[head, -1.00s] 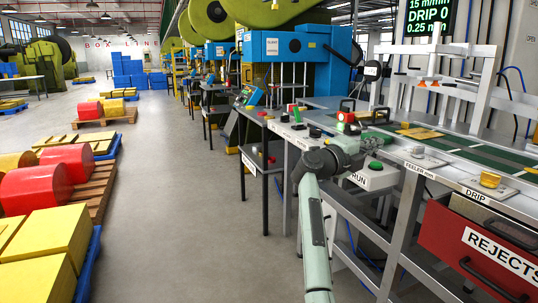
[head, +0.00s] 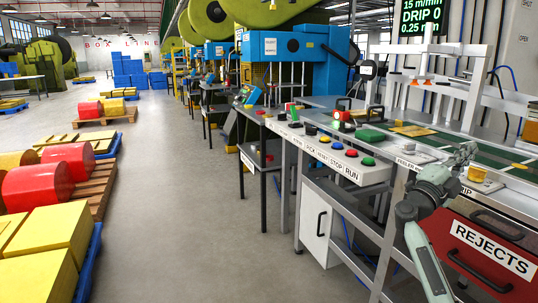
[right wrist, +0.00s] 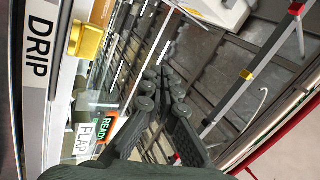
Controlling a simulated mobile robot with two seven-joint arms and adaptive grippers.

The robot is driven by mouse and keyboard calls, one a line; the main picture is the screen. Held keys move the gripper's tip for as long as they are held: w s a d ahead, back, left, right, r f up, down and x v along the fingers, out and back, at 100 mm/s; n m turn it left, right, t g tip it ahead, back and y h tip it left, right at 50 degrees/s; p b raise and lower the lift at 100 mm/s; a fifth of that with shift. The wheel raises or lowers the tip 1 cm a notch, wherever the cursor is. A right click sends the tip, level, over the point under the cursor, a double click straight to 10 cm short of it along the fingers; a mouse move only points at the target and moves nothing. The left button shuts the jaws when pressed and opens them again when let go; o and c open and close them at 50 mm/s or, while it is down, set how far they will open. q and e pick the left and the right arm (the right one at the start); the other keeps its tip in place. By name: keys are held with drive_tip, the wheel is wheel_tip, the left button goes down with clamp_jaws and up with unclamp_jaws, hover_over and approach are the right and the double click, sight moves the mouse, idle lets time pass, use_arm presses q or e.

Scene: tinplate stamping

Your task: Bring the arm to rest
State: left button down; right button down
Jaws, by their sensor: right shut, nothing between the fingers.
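My right gripper (head: 466,152) is at the right of the head view, shut and empty. It stands over the front edge of the bench, beside the yellow DRIP knob and above the red REJECTS drawer. In the right wrist view its two dark fingers (right wrist: 163,84) come together with nothing between them. The yellow DRIP knob (head: 477,174) shows just right of the gripper, and also at the upper left of the wrist view (right wrist: 86,40). My right arm hides part of the bench front. My left gripper does not show.
The button panel (head: 345,176) with coloured buttons up to RUN lies left of the arm. The red REJECTS drawer (head: 475,240) sticks out below the gripper. A conveyor (head: 455,145) runs behind it. The floor (head: 200,220) on the left is clear up to the loaded pallets.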

drive_tip(key=w+a+f+n+t+y, duration=0.1)
drive_tip(key=w+a+n+t+y, duration=0.4)
drive_tip(key=n+y, duration=0.5)
drive_tip(key=w+a+n+t+y, duration=0.4)
drive_tip(key=a+n+t+y, duration=0.3)
drive_tip(key=n, duration=0.5)
wheel_tip(320, 180, down, 18)
drive_tip(key=w+a+n+g+y, duration=0.1)
drive_tip(key=w+n+g+y, duration=0.1)
drive_tip(key=n+g+y, duration=0.35)
drive_tip(key=s+d+f+g+h, duration=0.65)
drive_tip(key=f+g, duration=0.25)
drive_tip(key=f, duration=0.2)
drive_tip(key=s+a+f+g+y, duration=0.15)
drive_tip(key=s+a+f, duration=0.35)
drive_tip(key=s+f, duration=0.65)
drive_tip(key=s+a+f+g, duration=0.1)
drive_tip(key=s+a+f, duration=0.2)
drive_tip(key=s, duration=0.7)
drive_tip(key=s+a+f+g+y, duration=0.1)
drive_tip(key=s+a+f, duration=0.2)
drive_tip(key=s+f, duration=0.5)
drive_tip(key=s+a+f+n+g+y, duration=0.1)
drive_tip(key=s+f, duration=0.5)
drive_tip(key=s, duration=0.8)
drive_tip(key=shift+a+g, duration=0.5)
drive_tip(key=shift+a, duration=0.4)
